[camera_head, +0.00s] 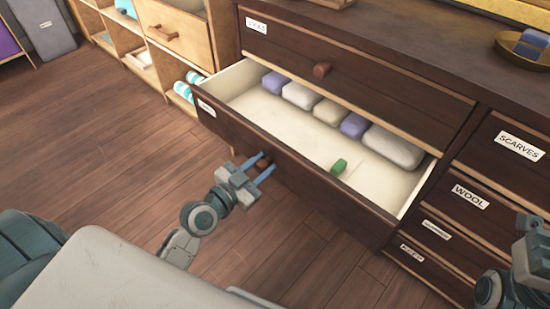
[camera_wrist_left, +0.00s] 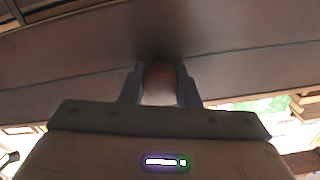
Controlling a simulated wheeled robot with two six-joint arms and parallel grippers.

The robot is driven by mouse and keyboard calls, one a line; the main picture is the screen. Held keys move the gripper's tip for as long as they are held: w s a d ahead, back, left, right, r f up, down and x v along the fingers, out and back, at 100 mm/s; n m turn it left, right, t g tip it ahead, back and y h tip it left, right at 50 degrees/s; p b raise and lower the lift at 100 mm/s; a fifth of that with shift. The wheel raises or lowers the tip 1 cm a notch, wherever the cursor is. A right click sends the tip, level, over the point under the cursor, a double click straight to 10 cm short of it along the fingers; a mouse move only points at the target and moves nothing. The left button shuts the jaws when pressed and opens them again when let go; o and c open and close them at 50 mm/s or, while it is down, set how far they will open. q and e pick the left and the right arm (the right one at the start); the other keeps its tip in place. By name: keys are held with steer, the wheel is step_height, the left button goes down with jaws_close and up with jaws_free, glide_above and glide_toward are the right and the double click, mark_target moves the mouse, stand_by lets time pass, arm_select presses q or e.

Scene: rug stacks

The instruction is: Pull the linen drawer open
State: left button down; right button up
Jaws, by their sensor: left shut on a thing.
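The open drawer (camera_head: 307,179) of the dark wooden dresser stands well out, with a cream lining and a small label at its left end that is too small to read. It holds several folded grey, white and purple cloths (camera_head: 327,111) along the back and a small green item (camera_head: 339,167) near the front. My left gripper (camera_head: 261,166) is shut on the drawer's round brown knob. The knob (camera_wrist_left: 160,80) shows between the two fingers in the left wrist view. My right gripper (camera_head: 533,232) is at the right edge, partly cut off, and its fingers are unclear.
A shut drawer (camera_head: 350,76) is above the open one. Small labelled drawers, such as wool (camera_head: 482,199) and scarves (camera_head: 511,152), are at the right. A light wooden shelf (camera_head: 150,65) stands at the left. A bowl (camera_head: 525,48) is on the dresser top. The floor (camera_head: 110,150) at the left is clear.

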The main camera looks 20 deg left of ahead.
arm_select(q)
steer(key=v, duration=0.3)
steer(key=shift+s, duration=0.1)
steer(key=shift+s+a, duration=0.15)
steer(key=shift+s, duration=0.15)
steer(key=c, duration=1.1)
jaws_free()
